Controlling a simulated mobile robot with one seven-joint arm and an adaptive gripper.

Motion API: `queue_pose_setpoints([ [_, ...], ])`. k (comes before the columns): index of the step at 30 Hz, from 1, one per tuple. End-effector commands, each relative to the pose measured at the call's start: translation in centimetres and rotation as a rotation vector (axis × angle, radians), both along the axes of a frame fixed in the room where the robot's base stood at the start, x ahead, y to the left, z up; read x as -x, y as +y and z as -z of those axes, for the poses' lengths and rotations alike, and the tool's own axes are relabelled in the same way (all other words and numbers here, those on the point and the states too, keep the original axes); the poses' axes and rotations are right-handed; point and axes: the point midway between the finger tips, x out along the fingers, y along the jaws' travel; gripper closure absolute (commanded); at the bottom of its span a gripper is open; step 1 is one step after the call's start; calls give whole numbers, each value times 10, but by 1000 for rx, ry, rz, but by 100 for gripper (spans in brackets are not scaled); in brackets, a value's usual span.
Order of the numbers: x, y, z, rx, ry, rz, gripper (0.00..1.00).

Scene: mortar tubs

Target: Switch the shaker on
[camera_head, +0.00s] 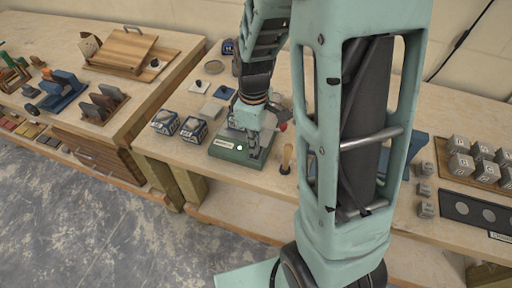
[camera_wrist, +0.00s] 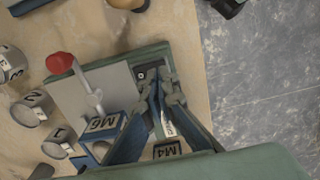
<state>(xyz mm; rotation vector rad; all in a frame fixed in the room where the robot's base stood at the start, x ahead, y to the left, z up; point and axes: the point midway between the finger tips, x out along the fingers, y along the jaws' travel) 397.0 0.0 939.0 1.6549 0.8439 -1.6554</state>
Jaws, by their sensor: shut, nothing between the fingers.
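The shaker (camera_head: 228,154) is a low green box with a label and a small pale bright spot on its front, standing near the bench's front edge. In the wrist view its green body (camera_wrist: 150,54) carries a grey plate and a rod with a red knob (camera_wrist: 60,63). A small dark switch-like panel (camera_wrist: 151,73) shows right beside my fingertips. My gripper (camera_head: 254,156) is shut and empty, pointing down at the shaker's right front. In the wrist view the fingertips (camera_wrist: 165,88) partly cover the panel. I cannot tell whether they touch it, nor which way the switch is set.
Tubs marked M6 (camera_wrist: 103,122) and M4 (camera_wrist: 167,150) show close to the fingers. Several numbered grey cylinders (camera_wrist: 34,108) stand at the wrist view's left. Two blue-framed blocks (camera_head: 193,130) stand left of the shaker, a wooden-handled tool (camera_head: 287,158) to its right. Grey floor lies past the bench edge.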

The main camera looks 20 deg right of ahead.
Motion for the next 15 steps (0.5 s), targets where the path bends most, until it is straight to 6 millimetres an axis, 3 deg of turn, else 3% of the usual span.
queue_pose_setpoints([
  [15,0,0,-46,1,-1,0,100],
])
